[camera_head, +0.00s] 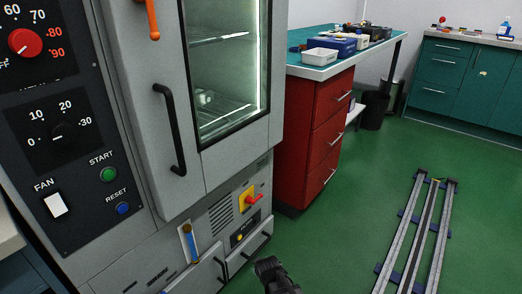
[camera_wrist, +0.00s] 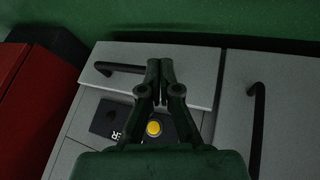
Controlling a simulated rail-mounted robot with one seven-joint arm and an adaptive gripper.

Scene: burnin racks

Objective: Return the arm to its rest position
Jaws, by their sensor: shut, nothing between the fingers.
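My gripper (camera_head: 275,268) shows at the bottom edge of the head view, in front of the lower part of the grey oven cabinet (camera_head: 215,170). Its black fingers also show in the wrist view (camera_wrist: 160,72), with the tips together and nothing between them. In the wrist view the fingers cover part of the cabinet's lower front, beside a yellow button (camera_wrist: 154,128). Most of my arm is out of view.
The cabinet's black door handle (camera_head: 171,130) sticks out. A red drawer unit (camera_head: 312,140) stands behind it under a bench with trays. Floor rails (camera_head: 417,240) run at the right. Green floor (camera_head: 350,195) is clear between the drawers and rails.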

